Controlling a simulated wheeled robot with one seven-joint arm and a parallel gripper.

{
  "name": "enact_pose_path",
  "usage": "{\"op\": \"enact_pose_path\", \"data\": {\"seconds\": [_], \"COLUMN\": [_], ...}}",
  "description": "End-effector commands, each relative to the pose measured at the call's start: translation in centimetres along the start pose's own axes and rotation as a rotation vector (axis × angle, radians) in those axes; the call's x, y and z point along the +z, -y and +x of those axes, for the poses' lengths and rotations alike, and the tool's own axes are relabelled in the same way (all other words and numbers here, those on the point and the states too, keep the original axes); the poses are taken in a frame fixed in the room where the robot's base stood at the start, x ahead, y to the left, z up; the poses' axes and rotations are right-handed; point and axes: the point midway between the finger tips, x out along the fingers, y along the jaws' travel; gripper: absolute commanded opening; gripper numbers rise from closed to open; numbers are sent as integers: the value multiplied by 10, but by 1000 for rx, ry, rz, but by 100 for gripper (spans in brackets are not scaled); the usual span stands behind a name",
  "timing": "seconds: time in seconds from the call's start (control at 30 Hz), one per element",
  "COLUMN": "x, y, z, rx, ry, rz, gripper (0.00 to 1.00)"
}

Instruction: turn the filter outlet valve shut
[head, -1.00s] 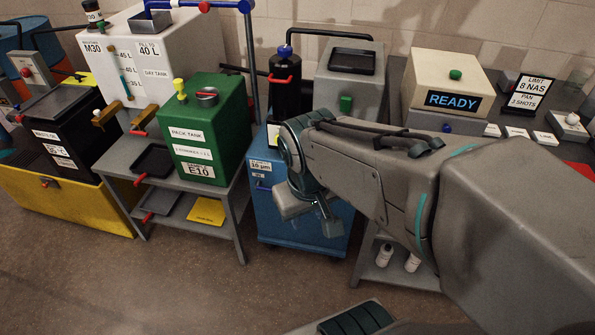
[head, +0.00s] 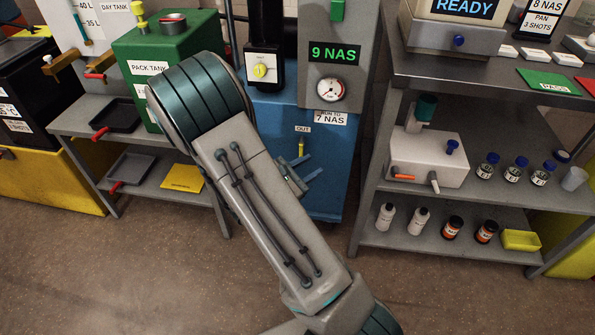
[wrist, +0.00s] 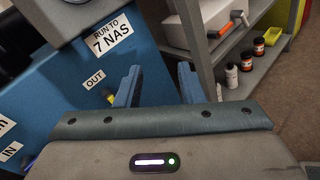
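The blue filter cart (head: 330,196) carries an OUT label (head: 303,129). Below that label is a yellow valve handle (head: 302,146), upright in the head view. My gripper (head: 304,168) is just below the handle, in front of the cart's face. In the wrist view its two blue fingers (wrist: 158,86) are apart with nothing between them. The OUT label (wrist: 95,79) also shows there, with a bit of the yellow handle (wrist: 110,97) left of the left finger. The finger and gripper body hide part of it. I cannot tell whether they touch.
A gauge (head: 330,90) and a 9 NAS display (head: 334,53) sit above the valve. A grey shelf (head: 385,180) with bottles stands close on the right. The green pack tank (head: 183,45) is on the left. Floor in front is clear.

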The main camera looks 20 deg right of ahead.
Motion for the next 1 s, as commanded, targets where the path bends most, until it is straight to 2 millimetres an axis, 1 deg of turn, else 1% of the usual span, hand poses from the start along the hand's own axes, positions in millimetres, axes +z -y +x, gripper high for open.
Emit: {"op": "enact_pose_path", "data": {"seconds": [0.03,0.1,0.2,0.3,0.4,0.47,0.57,0.67,1.0], "x": [-38,-67,-102,-127,-139,-142,-143,-144,-146], "y": [-4,-14,-24,-31,-35,-37,-41,-48,-79], "z": [1,0,-4,-9,-12,-11,-4,11,75], "rx": [82,188,311,399,447,461,465,463,462], "ry": [18,33,46,52,53,54,55,55,55], "rz": [-69,-144,-230,-287,-318,-326,-328,-326,-326], "gripper": [35,35,35,35,35,35,35,35,35]}}
